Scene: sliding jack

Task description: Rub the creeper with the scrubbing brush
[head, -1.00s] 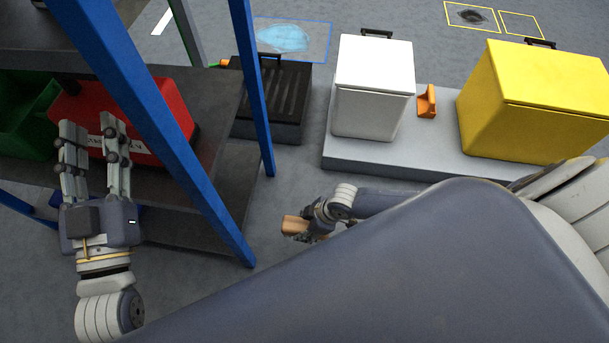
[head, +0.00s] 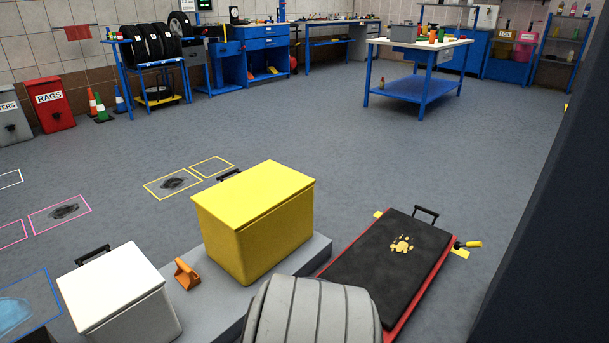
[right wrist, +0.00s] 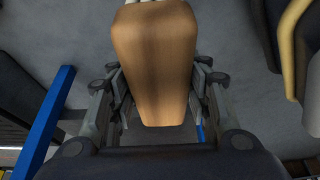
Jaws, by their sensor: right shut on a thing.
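The creeper (head: 372,262) lies on the floor at the lower right of the head view. It has a black padded top, a red frame and a black handle at its far end. A pale yellow stain (head: 401,244) marks its pad. My right gripper (right wrist: 160,88) shows in the right wrist view, shut on the scrubbing brush (right wrist: 155,60), a wooden block. The brush's bristles are hidden. The head view shows neither the right gripper nor the brush, so their distance from the creeper cannot be told. My left gripper is out of view.
A yellow box (head: 255,225), an orange scoop-like item (head: 187,274) and a white box (head: 120,295) stand on a low grey platform (head: 222,290) left of the creeper. Floor beyond is clear up to a blue worktable (head: 415,90).

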